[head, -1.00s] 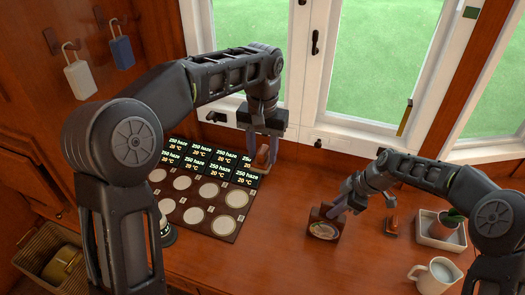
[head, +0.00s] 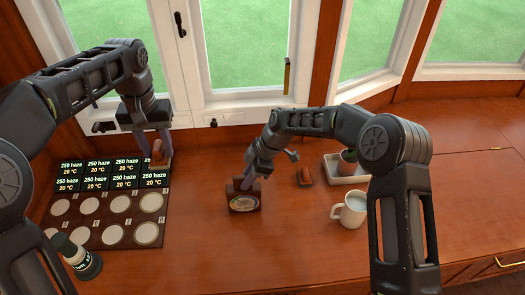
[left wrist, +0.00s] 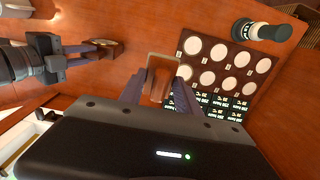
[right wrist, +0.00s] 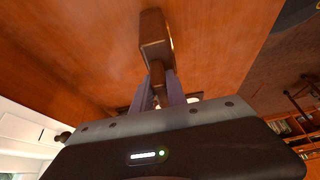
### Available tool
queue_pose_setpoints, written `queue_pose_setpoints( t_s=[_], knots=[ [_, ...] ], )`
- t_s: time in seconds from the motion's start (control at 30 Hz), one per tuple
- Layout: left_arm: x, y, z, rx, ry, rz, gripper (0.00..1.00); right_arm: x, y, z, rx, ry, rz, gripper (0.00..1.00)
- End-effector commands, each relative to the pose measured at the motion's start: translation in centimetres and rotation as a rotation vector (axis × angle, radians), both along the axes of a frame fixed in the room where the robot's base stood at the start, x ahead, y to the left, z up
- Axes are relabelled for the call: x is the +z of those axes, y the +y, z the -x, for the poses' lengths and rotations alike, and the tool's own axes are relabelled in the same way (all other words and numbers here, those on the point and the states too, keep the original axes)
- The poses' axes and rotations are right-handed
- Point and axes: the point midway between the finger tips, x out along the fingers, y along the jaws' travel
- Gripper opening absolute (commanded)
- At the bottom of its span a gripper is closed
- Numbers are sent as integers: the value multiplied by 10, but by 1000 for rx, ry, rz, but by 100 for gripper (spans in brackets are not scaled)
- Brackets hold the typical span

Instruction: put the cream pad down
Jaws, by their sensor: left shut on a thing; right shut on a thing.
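The block also shows between the fingers in the left wrist view (left wrist: 158,72). My right gripper (head: 250,182) is shut on the handle of a dark wooden block (head: 236,190) with a pale oval on its front, at or just above the desk. That block shows in the right wrist view (right wrist: 153,32).
The board carries several pale discs and lit "250 haze 20 °C" labels. A dark bottle (head: 78,258) stands at its front. The front middle desk is bare.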

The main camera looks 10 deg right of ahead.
Motion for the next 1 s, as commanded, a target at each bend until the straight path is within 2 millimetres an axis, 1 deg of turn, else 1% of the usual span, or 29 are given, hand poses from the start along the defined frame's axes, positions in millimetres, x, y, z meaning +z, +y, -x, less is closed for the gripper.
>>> queue_pose_setpoints(
  t_s=[0.13,0.23,0.27,0.37,0.47,0.57,0.6,0.73,0.8,0.9,1.0],
  knots=[
    [-1,-1,0,0,0,0,0,0,0,0,0,0,0,0],
    [-5,-8,0,5,1,0,0,0,0,0,0,0,0,0],
    [-7,-12,1,7,1,0,0,0,0,0,0,0,0,0],
    [-18,-32,3,21,2,0,0,0,0,0,0,0,0,0],
    [-36,-63,8,44,4,-1,0,0,0,0,0,0,0,0],
    [-61,-102,19,79,6,-3,0,0,0,0,0,0,0,0],
    [-72,-120,26,97,6,-4,0,0,0,0,0,0,0,0],
    [-109,-171,52,156,4,-5,0,0,0,0,0,0,0,0],
    [-126,-191,66,187,4,-4,0,0,0,0,0,0,0,0],
    [-148,-214,86,228,3,-4,0,0,0,0,0,-1,0,0],
    [-168,-232,105,264,3,-4,0,0,0,0,0,0,0,0]
  ],
)
